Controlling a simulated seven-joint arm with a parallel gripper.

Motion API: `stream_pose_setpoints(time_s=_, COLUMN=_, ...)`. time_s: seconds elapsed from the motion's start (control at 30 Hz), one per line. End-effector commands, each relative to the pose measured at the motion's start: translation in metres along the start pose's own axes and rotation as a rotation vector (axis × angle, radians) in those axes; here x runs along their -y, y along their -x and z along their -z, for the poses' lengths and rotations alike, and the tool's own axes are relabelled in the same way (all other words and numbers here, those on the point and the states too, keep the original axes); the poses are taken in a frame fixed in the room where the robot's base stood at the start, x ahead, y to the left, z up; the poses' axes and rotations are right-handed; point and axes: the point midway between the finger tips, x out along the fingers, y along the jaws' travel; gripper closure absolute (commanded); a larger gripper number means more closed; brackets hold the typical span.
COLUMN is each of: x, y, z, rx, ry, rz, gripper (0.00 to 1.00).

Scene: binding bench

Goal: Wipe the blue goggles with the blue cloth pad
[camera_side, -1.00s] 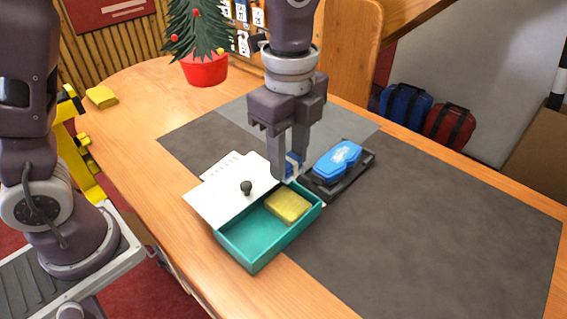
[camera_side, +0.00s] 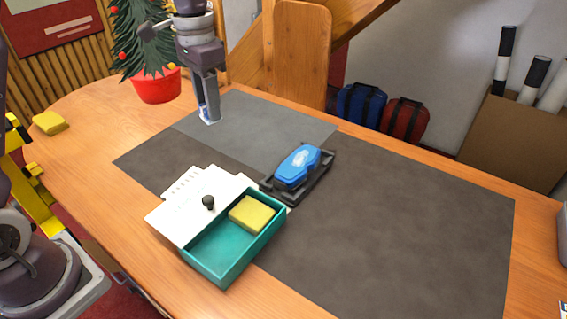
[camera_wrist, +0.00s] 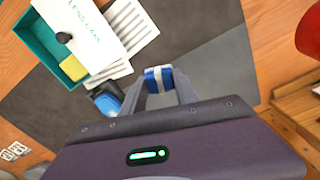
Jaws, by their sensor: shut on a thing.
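My gripper (camera_side: 208,118) is over the grey back part of the mat and shut on the blue cloth pad (camera_wrist: 151,83), which shows a white band in the wrist view. In the side view the pad is mostly hidden by the fingers; I cannot tell whether it touches the mat. The blue goggles (camera_side: 297,167) have a pale marking on top and sit in a black holder (camera_side: 321,180), to the right of and nearer than my gripper. The goggles also show in the wrist view (camera_wrist: 106,99), left of the fingers and partly hidden by my gripper.
A teal box (camera_side: 226,272) with a yellow pad (camera_side: 251,214) inside stands at the front. Its white lid (camera_side: 187,213) with a dark knob covers part of it. A red pot (camera_side: 157,87) with a small tree stands behind my gripper. The dark mat (camera_side: 400,230) is clear at right.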

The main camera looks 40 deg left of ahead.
Motion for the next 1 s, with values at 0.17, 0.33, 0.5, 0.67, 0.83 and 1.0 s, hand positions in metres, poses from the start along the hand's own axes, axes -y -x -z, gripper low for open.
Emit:
stream_pose_setpoints(time_s=0.17, x=0.0, y=0.0, z=0.0, rx=0.0, ry=-0.002, rz=0.0, gripper=0.97)
stream_pose_setpoints(time_s=0.33, x=-0.001, y=0.0, z=0.0, rx=0.0, ry=-0.003, rz=0.0, gripper=0.97)
stream_pose_setpoints(time_s=0.5, x=-0.012, y=-0.001, z=0.011, rx=0.005, ry=0.002, rz=-0.009, gripper=0.97)
stream_pose_setpoints(time_s=0.67, x=-0.059, y=-0.001, z=0.048, rx=0.02, ry=0.023, rz=-0.025, gripper=0.97)
stream_pose_setpoints(time_s=0.83, x=-0.124, y=0.005, z=0.081, rx=0.014, ry=0.014, rz=-0.012, gripper=0.97)
stream_pose_setpoints(time_s=1.0, x=-0.16, y=0.01, z=0.091, rx=0.001, ry=-0.002, rz=-0.001, gripper=0.97)
